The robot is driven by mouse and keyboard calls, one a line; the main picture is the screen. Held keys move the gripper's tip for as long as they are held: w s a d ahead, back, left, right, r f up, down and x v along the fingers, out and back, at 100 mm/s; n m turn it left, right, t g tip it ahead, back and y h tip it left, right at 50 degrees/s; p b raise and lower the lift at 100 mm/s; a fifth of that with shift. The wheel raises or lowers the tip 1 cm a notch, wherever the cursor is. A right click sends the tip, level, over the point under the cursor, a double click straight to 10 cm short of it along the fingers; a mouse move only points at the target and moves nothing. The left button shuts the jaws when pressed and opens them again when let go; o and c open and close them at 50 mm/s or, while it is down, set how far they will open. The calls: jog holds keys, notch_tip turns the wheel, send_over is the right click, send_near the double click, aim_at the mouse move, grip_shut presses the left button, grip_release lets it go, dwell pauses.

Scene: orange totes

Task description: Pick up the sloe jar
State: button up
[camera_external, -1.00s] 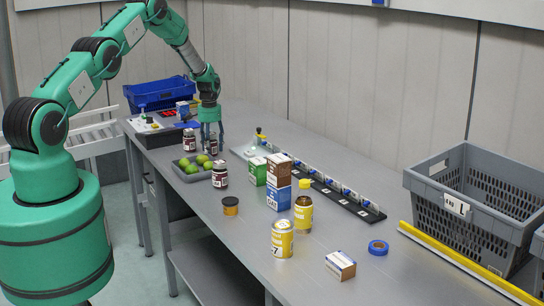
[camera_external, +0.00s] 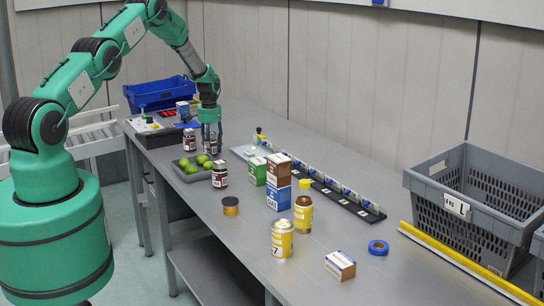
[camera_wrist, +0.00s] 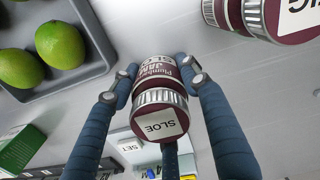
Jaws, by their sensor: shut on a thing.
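The sloe jar (camera_wrist: 158,95) is a dark red jar with a ridged metal lid and a white label reading SLOE on its lid. In the wrist view my gripper (camera_wrist: 160,80) has its blue fingers closed on both sides of the jar. In the external view my gripper (camera_external: 211,146) points down at the table behind the tray of green fruit, and its fingers largely hide the jar. I cannot tell whether the jar touches the table.
A grey tray of green fruit (camera_wrist: 62,47) lies beside the gripper. Similar dark jars stand close by, one to the left (camera_external: 189,140) and one in front (camera_external: 220,174). Boxes (camera_external: 278,184), yellow cans (camera_external: 282,239) and a grey crate (camera_external: 440,200) are further right.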

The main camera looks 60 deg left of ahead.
aim_at(211, 133)
jog(key=shift+r, duration=0.15)
jog(key=shift+r, duration=4.9)
